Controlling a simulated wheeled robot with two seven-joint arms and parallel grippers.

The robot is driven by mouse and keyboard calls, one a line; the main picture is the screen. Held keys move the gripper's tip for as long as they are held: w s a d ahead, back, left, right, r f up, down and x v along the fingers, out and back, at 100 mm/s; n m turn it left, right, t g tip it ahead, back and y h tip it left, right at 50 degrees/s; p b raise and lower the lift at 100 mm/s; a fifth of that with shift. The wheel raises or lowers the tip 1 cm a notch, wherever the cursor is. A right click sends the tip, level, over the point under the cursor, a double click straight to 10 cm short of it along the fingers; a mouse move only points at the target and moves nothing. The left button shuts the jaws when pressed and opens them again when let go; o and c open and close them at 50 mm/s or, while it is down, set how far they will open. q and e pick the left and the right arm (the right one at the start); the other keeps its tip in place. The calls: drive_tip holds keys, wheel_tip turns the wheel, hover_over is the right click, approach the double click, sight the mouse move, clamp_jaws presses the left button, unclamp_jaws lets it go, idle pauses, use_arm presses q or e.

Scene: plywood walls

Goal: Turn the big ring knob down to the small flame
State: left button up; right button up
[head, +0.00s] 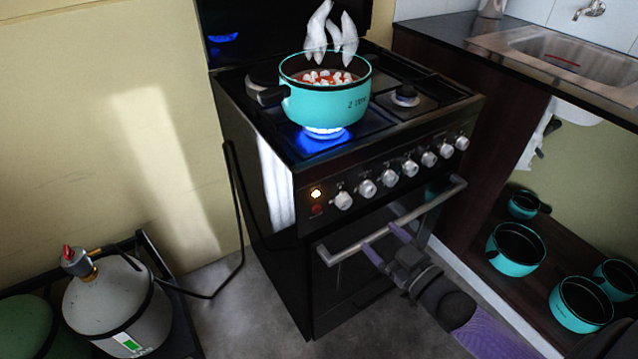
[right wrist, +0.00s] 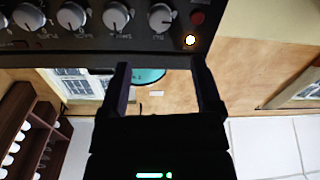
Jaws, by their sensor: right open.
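The black stove's front panel (head: 395,178) carries a row of several white knobs. The leftmost knob (head: 343,200) is nearest the lit orange lamp; it also shows in the right wrist view (right wrist: 162,17). A blue flame (head: 325,132) burns under a teal pot (head: 325,100) on the front left ring. My right gripper (head: 386,244) is open and empty, below the knobs by the oven handle, apart from every knob. In the right wrist view my right gripper (right wrist: 161,70) points toward the panel. My left gripper is out of view.
The oven handle bar (head: 392,222) runs below the knobs, close to my right gripper. Steam rises from the pot. A gas bottle (head: 115,300) stands at lower left. Teal pots (head: 516,250) sit on a shelf at right, under a sink (head: 570,65).

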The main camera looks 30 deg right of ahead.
sight(347, 204)
drive_tip(key=w+b, duration=0.1)
drive_tip(key=w, duration=0.2)
drive_tip(key=w+b, duration=0.1)
drive_tip(key=w, duration=0.2)
drive_tip(key=w+a+b, duration=0.1)
drive_tip(key=w+b, duration=0.1)
drive_tip(key=w, duration=0.1)
drive_tip(key=shift+w+a+r, duration=0.1)
drive_tip(key=shift+w, duration=0.3)
drive_tip(key=shift+c, duration=0.7)
clamp_jaws()
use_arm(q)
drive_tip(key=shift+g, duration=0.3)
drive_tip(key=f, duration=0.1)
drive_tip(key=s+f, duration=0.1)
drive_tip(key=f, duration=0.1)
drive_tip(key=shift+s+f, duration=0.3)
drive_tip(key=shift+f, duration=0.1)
